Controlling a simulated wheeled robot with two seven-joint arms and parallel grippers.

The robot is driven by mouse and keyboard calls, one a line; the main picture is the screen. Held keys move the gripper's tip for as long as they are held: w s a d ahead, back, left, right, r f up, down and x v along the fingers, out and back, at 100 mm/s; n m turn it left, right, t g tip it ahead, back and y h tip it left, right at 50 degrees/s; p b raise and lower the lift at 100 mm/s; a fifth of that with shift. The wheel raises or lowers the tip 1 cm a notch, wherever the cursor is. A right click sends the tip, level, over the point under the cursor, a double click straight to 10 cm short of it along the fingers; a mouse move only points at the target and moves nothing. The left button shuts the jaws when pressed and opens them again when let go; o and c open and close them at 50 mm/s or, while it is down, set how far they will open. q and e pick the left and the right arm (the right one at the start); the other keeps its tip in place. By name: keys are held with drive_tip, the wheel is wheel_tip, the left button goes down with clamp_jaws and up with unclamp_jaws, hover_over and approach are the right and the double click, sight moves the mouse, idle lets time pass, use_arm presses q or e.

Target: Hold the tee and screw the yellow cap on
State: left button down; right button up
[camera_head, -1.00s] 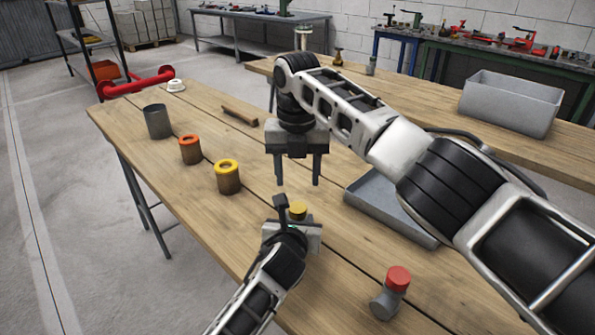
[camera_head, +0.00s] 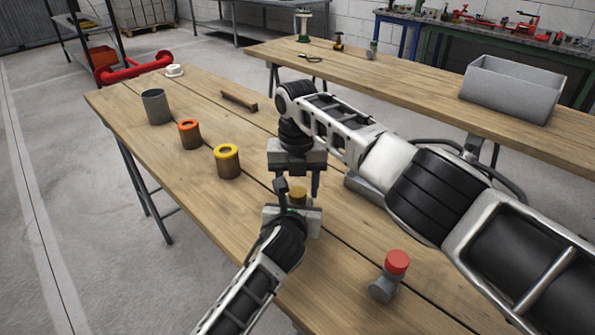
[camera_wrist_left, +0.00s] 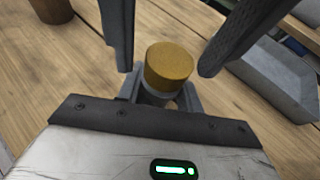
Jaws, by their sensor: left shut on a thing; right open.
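A yellow cap (camera_head: 298,197) sits on top of the grey tee (camera_wrist_left: 156,98), seen close in the left wrist view (camera_wrist_left: 169,66). My left gripper (camera_head: 293,210) is shut on the tee's body and holds it upright over the front of the table. My right gripper (camera_head: 297,187) is open, pointing down from above. In the left wrist view its fingers (camera_wrist_left: 165,68) are on either side of the cap, with visible gaps. Most of the tee is hidden by my left gripper. I cannot tell how far the cap is threaded.
A yellow-rimmed pot (camera_head: 227,161), an orange-rimmed pot (camera_head: 189,134) and a grey cup (camera_head: 156,107) line the left side. A wooden strip (camera_head: 239,100) lies behind. My right arm partly hides a grey tray (camera_head: 362,190).

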drive_tip(key=shift+f, duration=0.35)
drive_tip(key=c, duration=1)
drive_tip(key=m, duration=0.2)
drive_tip(key=shift+m, duration=0.4)
drive_tip(key=m, duration=1)
drive_tip(key=shift+m, duration=0.3)
drive_tip(key=o, duration=1.1)
